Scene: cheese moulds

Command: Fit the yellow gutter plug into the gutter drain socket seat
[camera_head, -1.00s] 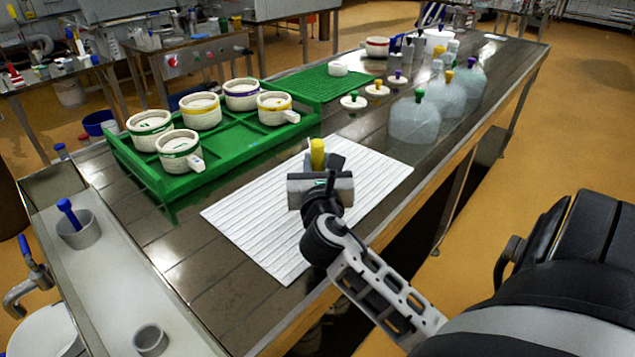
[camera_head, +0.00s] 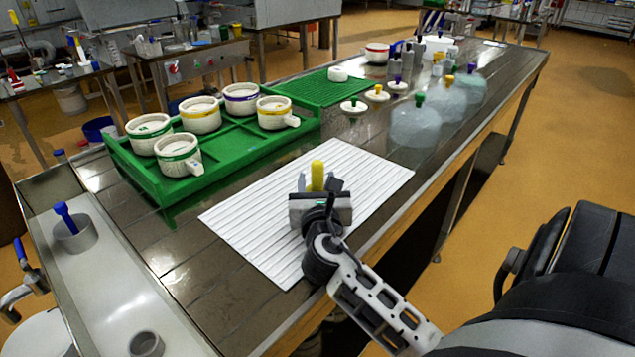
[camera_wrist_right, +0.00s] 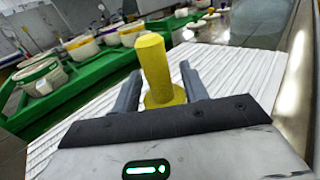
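The yellow gutter plug (camera_head: 317,174) stands upright between the fingers of my right gripper (camera_head: 319,187), over the white ribbed mat. In the right wrist view the plug (camera_wrist_right: 155,68) shows its stem and wider base. The fingers of the right gripper (camera_wrist_right: 160,90) lie along both sides of that base. The plug's underside is hidden, so its height above the mat is unclear. In the pale gutter at the left, a grey socket (camera_head: 73,238) holds a blue plug. An empty-looking grey socket (camera_head: 146,344) sits at the bottom edge. My left gripper is out of view.
The white mat (camera_head: 240,215) lies on the dark table. A green tray (camera_head: 165,190) with several white moulds stands behind it, left. A green mat (camera_head: 305,88), small lids and clear domes (camera_head: 415,128) stand farther back. The gutter (camera_head: 118,272) runs along the table's left end.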

